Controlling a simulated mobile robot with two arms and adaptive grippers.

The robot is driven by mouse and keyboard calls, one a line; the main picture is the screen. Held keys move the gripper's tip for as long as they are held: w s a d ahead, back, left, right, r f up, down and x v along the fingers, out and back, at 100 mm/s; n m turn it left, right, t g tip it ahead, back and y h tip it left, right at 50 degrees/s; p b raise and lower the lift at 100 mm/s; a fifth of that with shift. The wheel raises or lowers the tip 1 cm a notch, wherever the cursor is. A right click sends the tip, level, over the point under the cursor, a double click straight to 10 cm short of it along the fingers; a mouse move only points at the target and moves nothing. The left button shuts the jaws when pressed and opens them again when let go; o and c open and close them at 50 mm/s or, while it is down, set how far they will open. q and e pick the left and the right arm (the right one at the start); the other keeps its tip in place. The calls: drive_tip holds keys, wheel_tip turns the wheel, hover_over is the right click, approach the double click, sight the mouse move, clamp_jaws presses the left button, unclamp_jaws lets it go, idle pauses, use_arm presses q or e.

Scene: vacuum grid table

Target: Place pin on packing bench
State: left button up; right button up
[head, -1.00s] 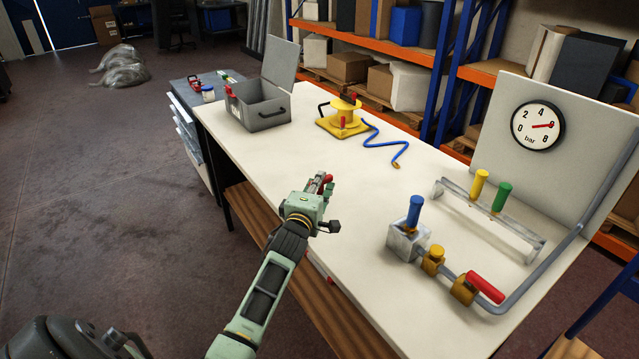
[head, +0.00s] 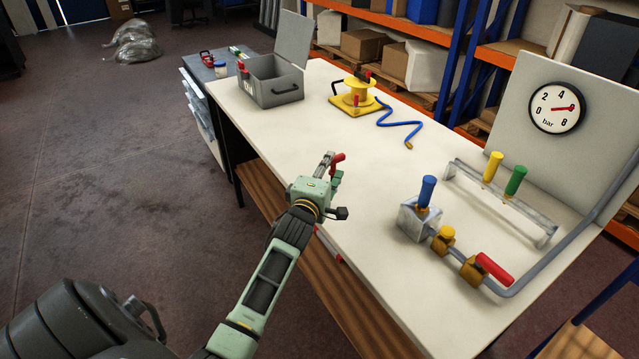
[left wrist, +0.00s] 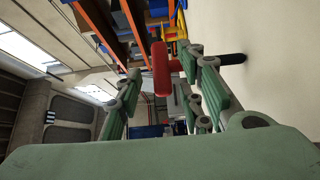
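My left gripper (head: 328,175) is over the near edge of the white-topped bench (head: 290,120). It is shut on a red-handled pin (head: 337,159), whose handle sticks up past the fingertips. In the left wrist view the red handle (left wrist: 161,70) is between the fingers (left wrist: 165,85), close to the right one. A dark rod (left wrist: 232,59) shows beyond that finger, toward the white surface; I cannot tell whether it is the pin's shaft. The fingers hide part of the pin. My right gripper is not in view.
On the bench stand an open grey box (head: 272,88), a yellow reel (head: 357,98) with a blue hose (head: 395,118), a pipe fitting with a blue handle (head: 427,190), and a rail (head: 480,185) with yellow and green pins. A gauge panel (head: 556,107) is at right. The bench middle is clear.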

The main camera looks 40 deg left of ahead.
use_arm(q)
drive_tip(key=v, duration=0.9)
drive_tip(key=shift+b, duration=0.35)
